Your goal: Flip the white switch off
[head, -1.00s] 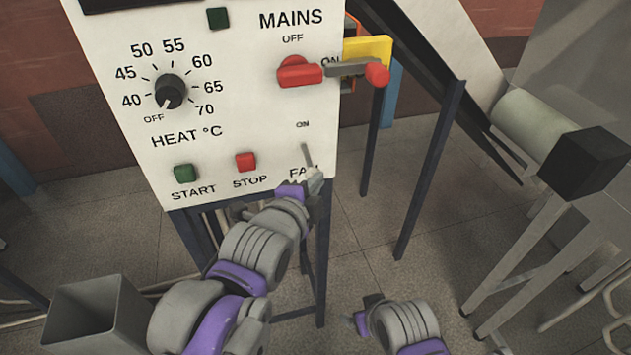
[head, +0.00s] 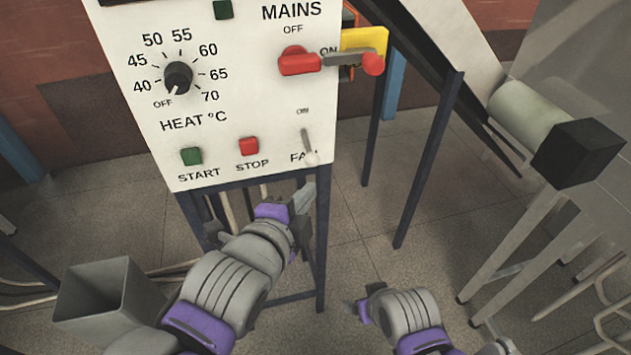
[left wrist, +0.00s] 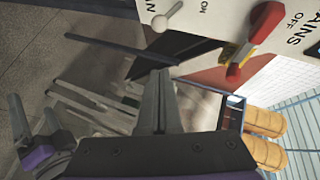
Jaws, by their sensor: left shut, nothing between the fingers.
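The white switch (head: 308,147) is a small lever with a ball tip at the lower right of the white panel (head: 240,110). Its tip points down, away from the ON label above it, and partly covers the FAN label. It also shows at the top of the left wrist view (left wrist: 168,17). My left gripper (head: 306,196) is shut and empty, below the switch and the panel's lower edge, apart from the lever. Its closed fingers also show in the left wrist view (left wrist: 158,78). My right gripper (head: 358,308) is low at the bottom; its fingers look spread in the left wrist view (left wrist: 35,120).
The panel also carries a red MAINS switch (head: 300,62), a heat knob (head: 178,76), a green START button (head: 191,156) and a red STOP button (head: 249,146). Dark frame legs (head: 321,250) stand below it.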

